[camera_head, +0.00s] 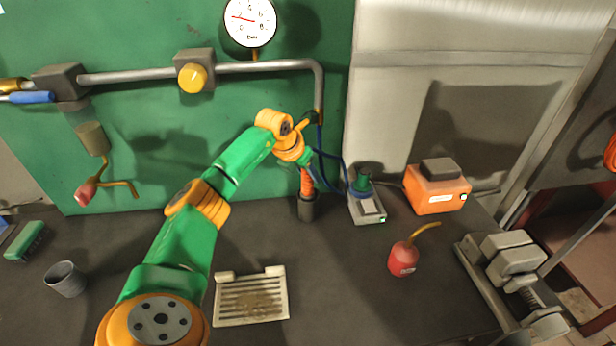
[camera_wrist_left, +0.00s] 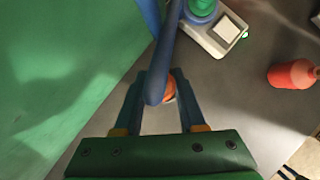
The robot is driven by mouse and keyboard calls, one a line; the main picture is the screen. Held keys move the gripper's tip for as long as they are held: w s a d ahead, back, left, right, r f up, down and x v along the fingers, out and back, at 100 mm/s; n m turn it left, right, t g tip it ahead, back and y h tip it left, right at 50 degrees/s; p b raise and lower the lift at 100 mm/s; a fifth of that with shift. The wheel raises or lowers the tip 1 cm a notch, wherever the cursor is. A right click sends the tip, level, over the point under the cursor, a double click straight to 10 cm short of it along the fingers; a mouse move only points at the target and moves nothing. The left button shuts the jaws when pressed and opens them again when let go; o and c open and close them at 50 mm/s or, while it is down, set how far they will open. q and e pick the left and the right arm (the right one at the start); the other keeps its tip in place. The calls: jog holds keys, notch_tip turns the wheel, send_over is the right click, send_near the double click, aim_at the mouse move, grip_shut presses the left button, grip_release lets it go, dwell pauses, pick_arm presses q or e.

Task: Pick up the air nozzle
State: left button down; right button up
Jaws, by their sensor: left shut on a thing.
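The air nozzle (camera_head: 306,184) shows in the head view as an orange ribbed piece standing upright, its lower end in a dark cylindrical holder (camera_head: 306,209) near the green wall. My left gripper (camera_head: 307,164) is at its upper part, shut on it and partly hidden by my own wrist. In the left wrist view the fingers of my left gripper (camera_wrist_left: 160,100) stand either side of the orange air nozzle (camera_wrist_left: 169,89). A thick blue hose (camera_wrist_left: 164,62) crosses in front of it and hides much of the grip. My right gripper is not in view.
A grey device with a green knob (camera_head: 367,205) stands just right of the holder. An orange box (camera_head: 437,187), a red oil can (camera_head: 403,258) and a vise (camera_head: 510,262) are further right. A slotted tray (camera_head: 250,298) lies in front. A pipe (camera_head: 130,76) runs along the wall.

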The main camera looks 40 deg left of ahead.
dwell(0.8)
pick_arm(q)
jog(key=shift+r, duration=0.55)
notch_tip(320, 180, up, 11)
jog(key=shift+f, duration=0.2)
jog(key=s+d+b, duration=0.2)
jog(key=s+b, duration=0.6)
jog(key=s, duration=0.9)
notch_tip(320, 180, up, 10)
jog(key=p, duration=1)
jog(key=shift+s+r+p, duration=0.2)
jog(key=shift+s+p, duration=0.2)
jog(key=shift+s, duration=0.05)
